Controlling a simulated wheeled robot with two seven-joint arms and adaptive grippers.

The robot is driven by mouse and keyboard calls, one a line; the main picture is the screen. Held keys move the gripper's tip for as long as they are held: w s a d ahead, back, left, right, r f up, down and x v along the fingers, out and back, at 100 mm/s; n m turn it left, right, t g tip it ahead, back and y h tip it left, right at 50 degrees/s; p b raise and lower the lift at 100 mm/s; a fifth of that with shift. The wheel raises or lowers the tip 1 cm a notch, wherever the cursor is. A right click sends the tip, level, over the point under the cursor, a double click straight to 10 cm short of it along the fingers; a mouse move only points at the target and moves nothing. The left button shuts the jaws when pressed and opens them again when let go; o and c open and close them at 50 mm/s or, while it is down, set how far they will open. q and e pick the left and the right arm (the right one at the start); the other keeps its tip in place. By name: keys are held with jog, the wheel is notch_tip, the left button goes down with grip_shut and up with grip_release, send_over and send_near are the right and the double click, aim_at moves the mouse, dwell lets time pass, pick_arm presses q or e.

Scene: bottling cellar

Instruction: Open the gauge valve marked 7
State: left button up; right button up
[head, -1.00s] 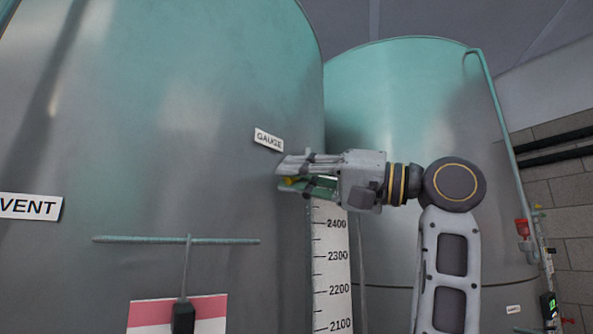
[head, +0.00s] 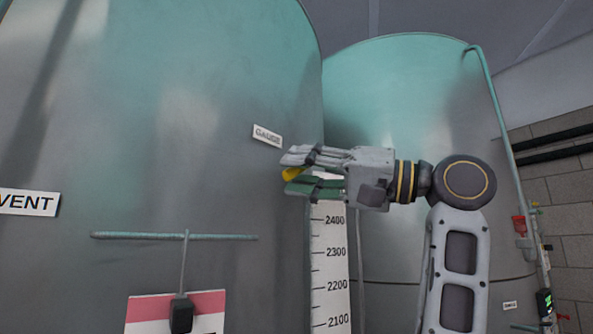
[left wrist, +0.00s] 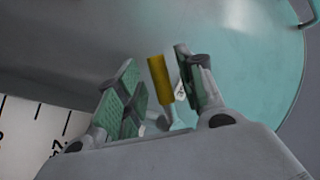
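A small yellow handle (head: 291,174) shows at the wall of the large left tank, just below a white GAUGE plate (head: 267,135). No number 7 is readable. My left gripper (head: 292,172) reaches it from the right, with its fingers apart above and below the handle. In the left wrist view the handle (left wrist: 159,76) stands between the two green-padded fingers (left wrist: 160,80), with gaps on both sides. My right gripper is in neither view.
A white level scale (head: 333,265) runs down below the gripper. A thin horizontal bar (head: 125,236) and a VENT plate (head: 27,202) are on the left tank (head: 185,130). A second tank (head: 410,100) stands behind at right, with a pipe (head: 495,95).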

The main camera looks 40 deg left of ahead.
pick_arm(q)
jog(key=v, duration=1)
jog(key=shift+d, duration=0.35)
jog(key=shift+f, duration=0.1)
jog(key=shift+c, duration=0.2)
